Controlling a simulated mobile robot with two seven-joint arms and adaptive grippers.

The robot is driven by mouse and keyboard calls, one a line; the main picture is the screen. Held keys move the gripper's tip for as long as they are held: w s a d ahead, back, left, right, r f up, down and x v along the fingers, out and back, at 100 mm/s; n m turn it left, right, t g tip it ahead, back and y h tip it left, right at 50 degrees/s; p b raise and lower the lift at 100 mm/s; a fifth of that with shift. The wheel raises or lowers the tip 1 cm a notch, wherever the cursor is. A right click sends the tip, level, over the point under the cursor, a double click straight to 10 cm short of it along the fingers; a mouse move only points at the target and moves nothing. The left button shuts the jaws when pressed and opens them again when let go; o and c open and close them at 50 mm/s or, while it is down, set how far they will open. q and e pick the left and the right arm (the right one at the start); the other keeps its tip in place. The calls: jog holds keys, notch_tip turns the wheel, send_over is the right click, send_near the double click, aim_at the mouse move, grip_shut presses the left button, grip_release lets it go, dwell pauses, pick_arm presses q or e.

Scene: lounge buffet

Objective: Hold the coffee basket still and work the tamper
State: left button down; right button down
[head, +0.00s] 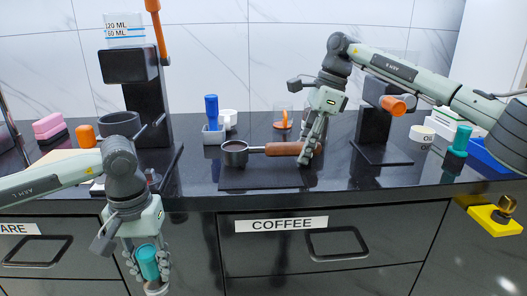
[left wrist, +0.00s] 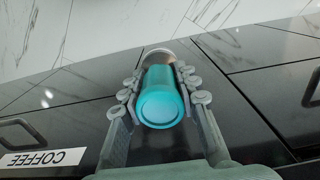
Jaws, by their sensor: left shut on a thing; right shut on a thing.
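The coffee basket (head: 235,154) is a round metal cup with a brown handle (head: 282,149), resting on a dark mat on the counter. My right gripper (head: 306,156) is shut on the handle near its right end. The tamper (head: 148,263) has a teal handle and a paler base below. My left gripper (head: 146,276) is shut on the teal handle, in front of the drawers and below the counter top, well left of the basket. In the left wrist view the tamper (left wrist: 160,108) sits between both fingers, its base partly hidden behind the handle.
The counter's front edge (head: 340,196) lies between the tamper and the basket. A blue-handled tool (head: 211,108), a white cup (head: 229,118) and a clear glass (head: 283,118) stand behind the basket. A dark machine (head: 147,100) stands left. A COFFEE drawer (head: 350,243) is below.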

jog(key=c, duration=1.2)
grip_release()
jog(key=shift+o, duration=0.2)
jog(key=shift+r, duration=0.15)
jog(key=shift+v, duration=3.65)
jog(key=v, duration=1.2)
jog(key=shift+d, duration=0.1)
